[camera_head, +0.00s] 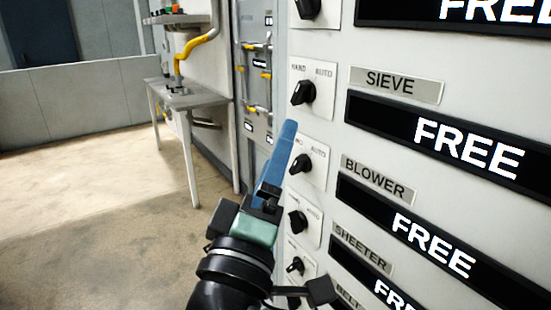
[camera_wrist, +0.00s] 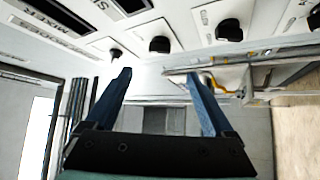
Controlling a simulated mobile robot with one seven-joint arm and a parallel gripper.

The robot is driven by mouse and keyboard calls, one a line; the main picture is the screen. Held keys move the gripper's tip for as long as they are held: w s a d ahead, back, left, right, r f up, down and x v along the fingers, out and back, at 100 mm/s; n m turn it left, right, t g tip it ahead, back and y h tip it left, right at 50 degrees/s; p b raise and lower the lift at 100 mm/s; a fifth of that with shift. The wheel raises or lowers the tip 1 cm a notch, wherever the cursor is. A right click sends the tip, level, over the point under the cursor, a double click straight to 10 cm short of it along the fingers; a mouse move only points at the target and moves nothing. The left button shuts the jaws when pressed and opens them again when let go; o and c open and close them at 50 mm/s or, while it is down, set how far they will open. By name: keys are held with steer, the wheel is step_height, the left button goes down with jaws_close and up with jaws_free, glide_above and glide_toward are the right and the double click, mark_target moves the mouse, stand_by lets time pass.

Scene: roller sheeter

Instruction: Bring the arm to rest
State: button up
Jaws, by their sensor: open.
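My gripper (camera_head: 289,126) has blue fingers and a green-and-black body. In the head view it points up and away beside the left edge of the control panel (camera_head: 322,140), with its fingertips near the blower knob (camera_head: 301,164). I cannot tell whether it touches the panel there. In the wrist view my gripper (camera_wrist: 160,75) shows its two fingers spread wide with nothing between them. The panel's black knobs (camera_wrist: 160,44) show beyond the fingertips.
The panel carries several knobs, including the sieve knob (camera_head: 303,92), and black displays (camera_head: 380,118) reading FREE. A pale table (camera_head: 185,95) and a yellow pipe (camera_head: 195,45) stand behind. The floor (camera_head: 90,190) at left is clear.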

steer(key=shift+r, duration=0.15)
steer(key=s+d+r+m+t+y+p, duration=0.1)
steer(key=s+r+m+p, duration=0.4)
steer(key=r, duration=1)
steer(key=s+r+m+t+y+p, duration=0.4)
steer(key=s+r+m+p, duration=0.1)
steer(key=r, duration=1)
steer(key=shift+s+d+r+m+t+p, duration=0.35)
steer(key=shift+s+m+t+p, duration=0.05)
steer(key=shift+s+p, duration=0.55)
